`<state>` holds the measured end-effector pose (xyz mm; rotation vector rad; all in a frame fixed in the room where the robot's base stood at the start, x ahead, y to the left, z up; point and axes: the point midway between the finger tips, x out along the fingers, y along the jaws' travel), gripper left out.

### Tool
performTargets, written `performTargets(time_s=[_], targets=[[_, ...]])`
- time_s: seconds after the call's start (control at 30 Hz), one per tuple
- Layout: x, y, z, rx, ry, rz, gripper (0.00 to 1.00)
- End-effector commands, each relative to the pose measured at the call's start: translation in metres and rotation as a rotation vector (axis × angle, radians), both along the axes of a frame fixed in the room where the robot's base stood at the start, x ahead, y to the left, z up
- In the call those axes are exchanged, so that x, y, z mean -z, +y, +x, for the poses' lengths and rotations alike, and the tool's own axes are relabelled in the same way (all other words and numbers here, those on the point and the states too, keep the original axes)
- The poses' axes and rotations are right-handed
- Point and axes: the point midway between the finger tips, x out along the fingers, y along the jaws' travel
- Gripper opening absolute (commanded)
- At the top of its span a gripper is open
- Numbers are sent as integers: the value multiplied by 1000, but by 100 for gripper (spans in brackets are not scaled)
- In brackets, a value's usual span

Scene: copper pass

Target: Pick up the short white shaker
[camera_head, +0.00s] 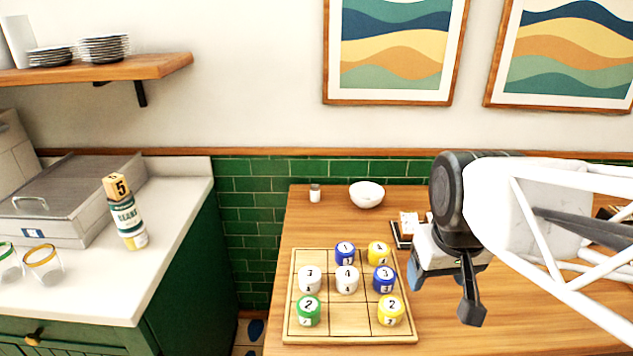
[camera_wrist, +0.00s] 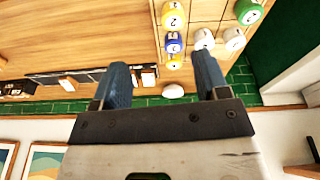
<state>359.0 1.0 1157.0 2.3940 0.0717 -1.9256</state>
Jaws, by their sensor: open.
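The short white shaker (camera_head: 315,193) has a darker top and stands upright near the back left of the wooden table, left of the white bowl (camera_head: 366,194). I cannot make the shaker out in the wrist view, where a finger may cover it. My gripper (camera_head: 444,292) is open and empty above the table, to the right of the game board and well right of and nearer than the shaker. In the wrist view my two blue-grey fingers (camera_wrist: 161,62) are spread apart, with the bowl (camera_wrist: 173,91) showing beyond them.
A wooden grid board (camera_head: 328,328) holds several numbered white, blue, yellow and green pieces in front of the shaker. A small dark tray (camera_head: 402,240) with white items lies beside my gripper. The green tiled wall (camera_head: 255,200) is close behind.

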Motion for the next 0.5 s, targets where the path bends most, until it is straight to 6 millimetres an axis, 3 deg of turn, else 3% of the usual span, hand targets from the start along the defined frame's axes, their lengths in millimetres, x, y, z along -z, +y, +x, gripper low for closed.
performTargets(time_s=[0.5], targets=[[-29, 20, 127, -273, 45, -45, 68]])
